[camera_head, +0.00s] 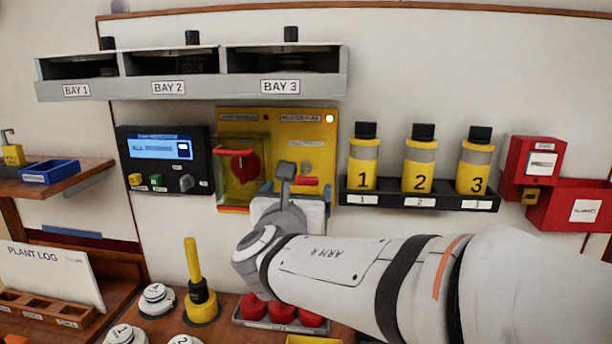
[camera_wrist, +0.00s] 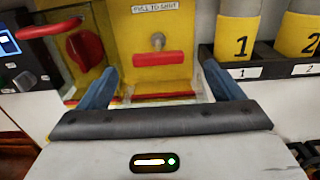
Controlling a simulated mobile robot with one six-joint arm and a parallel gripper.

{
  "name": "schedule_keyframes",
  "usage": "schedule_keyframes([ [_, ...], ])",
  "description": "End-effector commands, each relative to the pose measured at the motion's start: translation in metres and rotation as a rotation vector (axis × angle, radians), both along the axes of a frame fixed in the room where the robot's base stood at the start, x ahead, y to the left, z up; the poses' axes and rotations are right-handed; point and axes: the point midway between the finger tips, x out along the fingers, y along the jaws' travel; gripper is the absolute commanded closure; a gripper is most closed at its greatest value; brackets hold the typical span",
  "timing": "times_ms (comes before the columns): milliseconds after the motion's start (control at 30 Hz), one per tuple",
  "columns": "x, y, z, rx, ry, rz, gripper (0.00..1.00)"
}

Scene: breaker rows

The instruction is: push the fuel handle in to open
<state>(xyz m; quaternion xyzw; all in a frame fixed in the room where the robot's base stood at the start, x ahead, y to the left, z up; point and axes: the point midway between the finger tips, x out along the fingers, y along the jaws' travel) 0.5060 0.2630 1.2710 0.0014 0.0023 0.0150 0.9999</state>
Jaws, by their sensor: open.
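The fuel handle, a red bar on a metal stem (camera_wrist: 159,58), is on the yellow panel (camera_wrist: 132,32) under a label that seems to read "PULL TO SHUT". It stands out from the panel in the wrist view. In the head view the red handle (camera_head: 306,181) is partly hidden by my gripper. My gripper (camera_wrist: 162,88) is open and empty, its two blue-grey fingers apart, with the handle beyond and between them. I see no contact. I cannot tell the exact gap from the handle.
A clear cover with a red rotary knob (camera_head: 243,165) and red bar sits just left of the handle. Numbered bottles (camera_head: 363,160) stand in a black rack at the right. A shelf of bays (camera_head: 190,88) hangs above. A yellow lever (camera_head: 196,275) and red domes are on the bench below.

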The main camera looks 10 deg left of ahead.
Motion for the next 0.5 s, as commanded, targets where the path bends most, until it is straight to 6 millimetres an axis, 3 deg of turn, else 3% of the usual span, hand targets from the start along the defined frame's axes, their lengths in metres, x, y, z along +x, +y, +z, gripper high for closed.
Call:
schedule_keyframes([
  [500,0.064,0.013,0.001,-0.004,-0.003,0.02,0.13],
])
